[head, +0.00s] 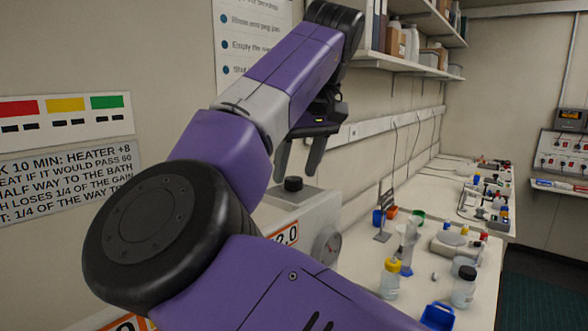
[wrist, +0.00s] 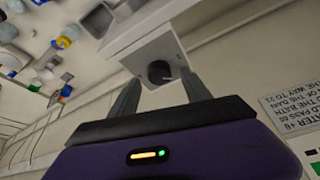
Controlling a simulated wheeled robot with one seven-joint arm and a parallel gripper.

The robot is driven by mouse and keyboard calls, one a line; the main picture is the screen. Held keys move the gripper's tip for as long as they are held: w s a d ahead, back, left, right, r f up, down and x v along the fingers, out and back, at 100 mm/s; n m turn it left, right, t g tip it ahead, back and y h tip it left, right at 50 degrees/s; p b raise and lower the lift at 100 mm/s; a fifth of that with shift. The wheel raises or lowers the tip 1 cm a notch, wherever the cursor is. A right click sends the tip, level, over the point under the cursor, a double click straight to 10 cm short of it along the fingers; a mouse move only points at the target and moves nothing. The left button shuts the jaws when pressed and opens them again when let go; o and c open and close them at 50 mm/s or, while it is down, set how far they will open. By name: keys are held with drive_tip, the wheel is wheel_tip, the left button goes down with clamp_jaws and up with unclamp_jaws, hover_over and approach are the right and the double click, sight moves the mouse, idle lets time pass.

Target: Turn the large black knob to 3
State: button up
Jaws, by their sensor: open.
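A black knob (head: 293,184) stands on top of a pale box-shaped device (head: 305,207) below my gripper in the head view. In the wrist view the knob (wrist: 159,72) shows between the two fingers, with a small light mark near its right side. Its number scale cannot be read. My gripper (head: 297,172) is open and empty, pointing down, with its fingers apart on either side above the knob. In the wrist view my gripper (wrist: 158,92) also shows its fingers spread, with no visible contact. A round dial gauge (head: 327,249) is on the device's side.
A bench (head: 455,235) to the right holds a yellow-capped bottle (head: 390,278), a blue tray (head: 437,316) and several small items. A shelf (head: 420,62) hangs above it. Wall signs (head: 68,170) are at left. My arm hides part of the device.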

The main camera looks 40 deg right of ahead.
drive_tip(key=shift+x, duration=0.75)
clamp_jaws()
